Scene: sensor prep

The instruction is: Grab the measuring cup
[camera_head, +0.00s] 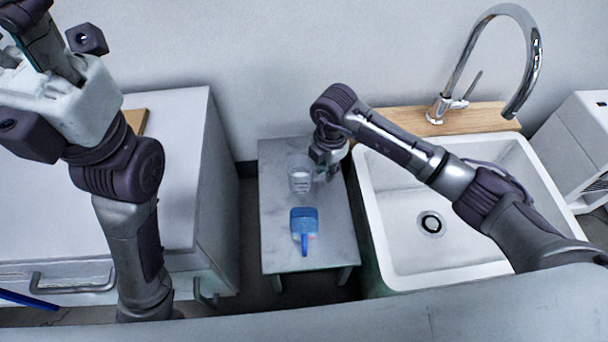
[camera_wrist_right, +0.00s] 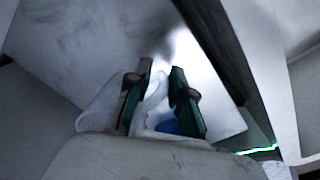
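The measuring cup (camera_head: 300,179) is clear, with markings on its side. It stands upright on a small grey table (camera_head: 275,245). My right gripper (camera_head: 322,172) is low at the cup's right side. In the right wrist view, the clear cup (camera_wrist_right: 100,108) is beside the left finger. The two dark green fingers of the right gripper (camera_wrist_right: 160,105) are apart. A pale, translucent part, seemingly the cup's handle (camera_wrist_right: 154,92), shows between them, with a gap to the right finger. My left gripper is raised at the upper left, and its fingertips cannot be made out.
A blue object with a handle (camera_head: 304,222) lies on the table in front of the cup. A white sink (camera_head: 400,270) with a chrome tap (camera_head: 532,60) stands to the right. A white drawer cabinet (camera_head: 190,150) stands to the left. The table's front edge is clear.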

